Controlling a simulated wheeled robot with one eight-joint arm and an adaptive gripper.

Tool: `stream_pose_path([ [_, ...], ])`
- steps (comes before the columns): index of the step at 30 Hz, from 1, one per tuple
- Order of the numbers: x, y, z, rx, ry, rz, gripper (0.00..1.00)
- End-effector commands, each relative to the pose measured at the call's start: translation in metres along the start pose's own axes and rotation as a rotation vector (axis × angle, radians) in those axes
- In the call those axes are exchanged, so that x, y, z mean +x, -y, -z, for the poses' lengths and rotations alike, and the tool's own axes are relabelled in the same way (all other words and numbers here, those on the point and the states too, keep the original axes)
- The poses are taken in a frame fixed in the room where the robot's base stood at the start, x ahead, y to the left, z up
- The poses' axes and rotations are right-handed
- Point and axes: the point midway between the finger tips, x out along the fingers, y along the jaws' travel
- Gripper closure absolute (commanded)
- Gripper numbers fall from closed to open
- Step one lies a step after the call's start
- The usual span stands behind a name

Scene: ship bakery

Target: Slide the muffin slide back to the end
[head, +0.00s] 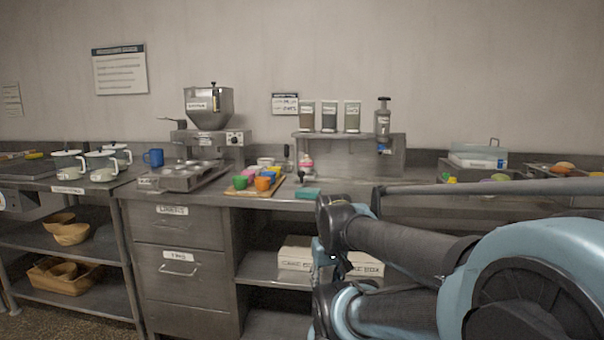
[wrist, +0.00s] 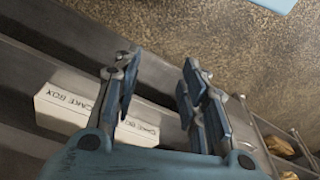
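The muffin machine (head: 208,108) stands on the steel counter in the head view, with a grey hopper above its base. A metal muffin tray (head: 184,177) with round cups lies at the machine's front, toward the counter's front edge. I take this tray to be on the muffin slide; the slide's exact position along its track is hard to tell. My gripper (wrist: 160,82) is open and empty in the wrist view, with a clear gap between its fingers. It points down past the shelves and floor, apart from the machine. The machine and tray are not in the wrist view.
A board (head: 238,191) with coloured cups sits right of the machine. A blue mug (head: 153,157) and several pots stand to its left. White cake boxes (wrist: 75,105) lie on the shelf below the counter. A dispenser rack (head: 400,155) stands at the back.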

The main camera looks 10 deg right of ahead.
Motion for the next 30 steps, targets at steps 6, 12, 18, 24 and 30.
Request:
stream_pose_path([
  [6,-0.036,0.001,0.024,-0.028,-0.019,0.014,0.54],
  [12,-0.101,0.004,0.098,-0.104,-0.043,0.045,0.54],
  [18,-0.163,-0.001,0.178,-0.183,-0.075,0.073,0.54],
  [24,-0.218,-0.009,0.260,-0.259,-0.111,0.098,0.54],
  [30,-0.263,-0.023,0.340,-0.335,-0.150,0.117,0.54],
])
